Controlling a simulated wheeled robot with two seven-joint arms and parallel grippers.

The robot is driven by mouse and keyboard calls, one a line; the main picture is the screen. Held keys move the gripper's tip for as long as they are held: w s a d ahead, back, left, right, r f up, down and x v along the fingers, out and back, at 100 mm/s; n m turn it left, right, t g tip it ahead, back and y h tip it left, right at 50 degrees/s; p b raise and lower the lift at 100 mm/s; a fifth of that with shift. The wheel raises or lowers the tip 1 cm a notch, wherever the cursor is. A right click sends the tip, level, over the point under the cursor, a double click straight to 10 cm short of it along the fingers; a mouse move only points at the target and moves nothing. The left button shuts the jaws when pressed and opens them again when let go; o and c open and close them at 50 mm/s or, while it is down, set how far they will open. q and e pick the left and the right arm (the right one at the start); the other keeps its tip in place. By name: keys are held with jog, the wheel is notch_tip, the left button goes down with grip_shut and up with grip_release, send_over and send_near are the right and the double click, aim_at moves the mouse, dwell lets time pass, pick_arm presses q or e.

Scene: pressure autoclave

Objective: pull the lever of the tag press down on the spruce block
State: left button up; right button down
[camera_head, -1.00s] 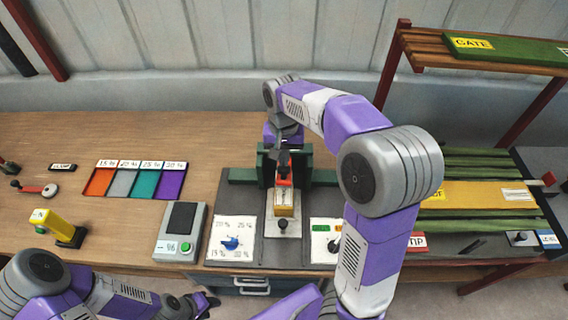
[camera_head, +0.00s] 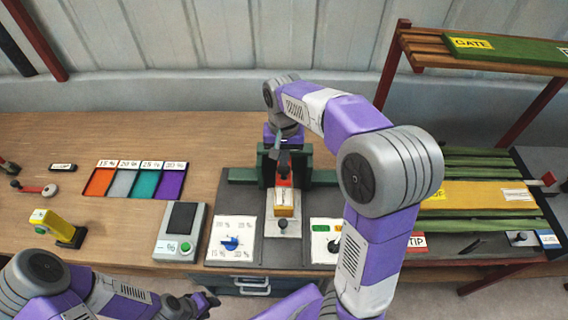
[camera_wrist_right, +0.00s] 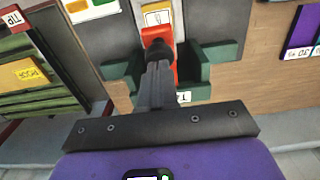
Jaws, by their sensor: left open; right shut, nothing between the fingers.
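The tag press (camera_head: 263,165) has a dark green frame on a grey plate at the middle of the bench. Its red lever (camera_head: 284,181) shows below my right gripper, and it also shows in the right wrist view (camera_wrist_right: 153,34). A yellowish block with a pale top, seemingly the spruce block (camera_head: 284,209), sits in front of the lever. My right gripper (camera_head: 283,160) is shut with nothing between its fingers. In the right wrist view its fingertips (camera_wrist_right: 157,68) are at the lever's dark end; contact is unclear. My left gripper (camera_head: 207,301) is open, low at the bench's front edge.
A dial panel (camera_head: 219,254) and a grey scale (camera_head: 166,246) stand left of the press. Coloured trays (camera_head: 134,183) lie farther left, beside a yellow device (camera_head: 52,222). A green slatted rack (camera_head: 480,162) stands to the right. My right arm hides part of the bench.

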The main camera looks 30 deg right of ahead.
aim_at(284, 170)
dwell(0.3)
jog(key=shift+f+b, duration=2.15)
jog(key=shift+f, duration=0.95)
notch_tip(284, 170, up, 9)
jog(key=p, duration=0.9)
